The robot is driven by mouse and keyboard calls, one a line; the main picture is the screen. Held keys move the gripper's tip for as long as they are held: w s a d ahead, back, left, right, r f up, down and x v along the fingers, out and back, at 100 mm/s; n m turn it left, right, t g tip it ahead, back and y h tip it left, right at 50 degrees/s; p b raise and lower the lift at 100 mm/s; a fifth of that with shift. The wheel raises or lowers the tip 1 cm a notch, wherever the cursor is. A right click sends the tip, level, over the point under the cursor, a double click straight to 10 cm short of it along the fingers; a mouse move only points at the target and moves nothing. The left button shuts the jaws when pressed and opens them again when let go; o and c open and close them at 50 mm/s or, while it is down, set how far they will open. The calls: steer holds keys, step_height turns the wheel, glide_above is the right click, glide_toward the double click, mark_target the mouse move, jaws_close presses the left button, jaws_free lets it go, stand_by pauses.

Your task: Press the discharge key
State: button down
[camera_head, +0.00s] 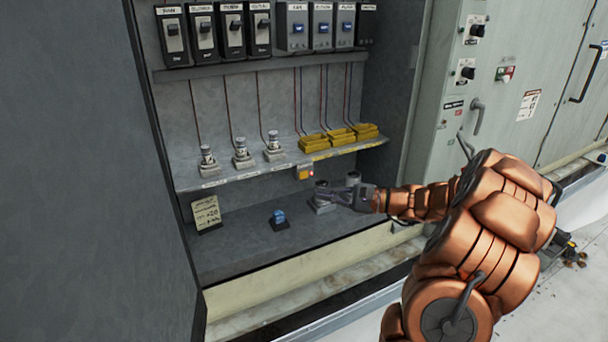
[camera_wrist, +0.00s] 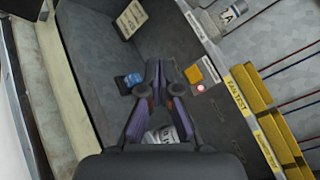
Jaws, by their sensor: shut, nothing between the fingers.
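My gripper (camera_head: 322,192) is shut and empty, reaching in from the right below the shelf. In the wrist view its fingertips (camera_wrist: 162,72) are close together, apart from the key.
A blue knob (camera_head: 279,216) on a dark base and a tilted note card (camera_head: 206,213) stand on the cabinet floor. Above, the shelf holds several capped cylinders (camera_head: 242,152) and yellow trays (camera_head: 313,143). The cabinet's left wall (camera_head: 80,150) bounds the space.

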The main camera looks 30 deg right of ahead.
mark_target(304, 175)
steer(key=w+p, duration=0.2)
steer(key=w, duration=0.5)
steer(key=shift+d, duration=0.25)
steer(key=shift+w, duration=0.15)
stand_by(1.2)
steer(key=shift+w+d, duration=0.1)
steer(key=shift+w, duration=0.25)
steer(key=shift+w, duration=0.35)
stand_by(0.7)
steer(key=shift+s, duration=0.1)
steer(key=shift+s+b, duration=0.55)
steer(key=shift+s, duration=0.15)
